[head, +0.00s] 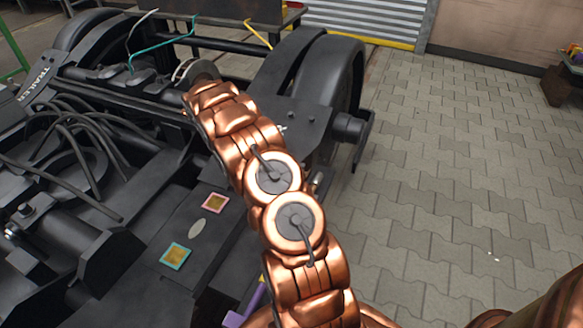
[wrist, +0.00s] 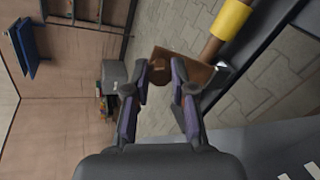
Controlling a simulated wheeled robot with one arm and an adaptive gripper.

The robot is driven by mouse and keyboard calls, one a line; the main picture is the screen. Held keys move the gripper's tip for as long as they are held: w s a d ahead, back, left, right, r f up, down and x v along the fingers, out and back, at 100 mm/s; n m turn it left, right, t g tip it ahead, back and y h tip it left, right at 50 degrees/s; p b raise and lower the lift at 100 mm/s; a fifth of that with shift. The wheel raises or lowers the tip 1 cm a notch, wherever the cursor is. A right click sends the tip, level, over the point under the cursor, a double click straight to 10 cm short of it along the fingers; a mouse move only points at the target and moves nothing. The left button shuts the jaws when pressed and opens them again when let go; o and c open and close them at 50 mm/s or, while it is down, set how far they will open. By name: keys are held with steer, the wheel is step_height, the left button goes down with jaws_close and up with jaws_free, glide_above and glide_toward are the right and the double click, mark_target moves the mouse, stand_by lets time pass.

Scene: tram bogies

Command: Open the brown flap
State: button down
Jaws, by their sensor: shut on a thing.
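In the wrist view my gripper (wrist: 160,72) has its two dark, purple-padded fingers closed around part of a brown flap (wrist: 194,69). The flap is a small flat brown plate that reaches from between the fingertips out to the right. A rounded brown piece sits right between the tips, perhaps a knob of the flap. Its hinge and how far it is open I cannot tell. In the head view my copper arm hides my gripper, and I cannot make out the flap there.
A black bogie with cables and a large wheel (head: 345,75) fills the left and middle of the head view. The grey paved floor (head: 460,170) at right is clear. In the wrist view a yellow-banded bar (wrist: 231,19) lies close to the flap. A grey box (wrist: 115,76) stands farther off.

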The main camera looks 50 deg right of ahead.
steer(key=shift+w+a, duration=0.1)
steer(key=shift+w, duration=0.05)
steer(key=c, duration=1)
jaws_free()
steer(key=shift+o, duration=0.2)
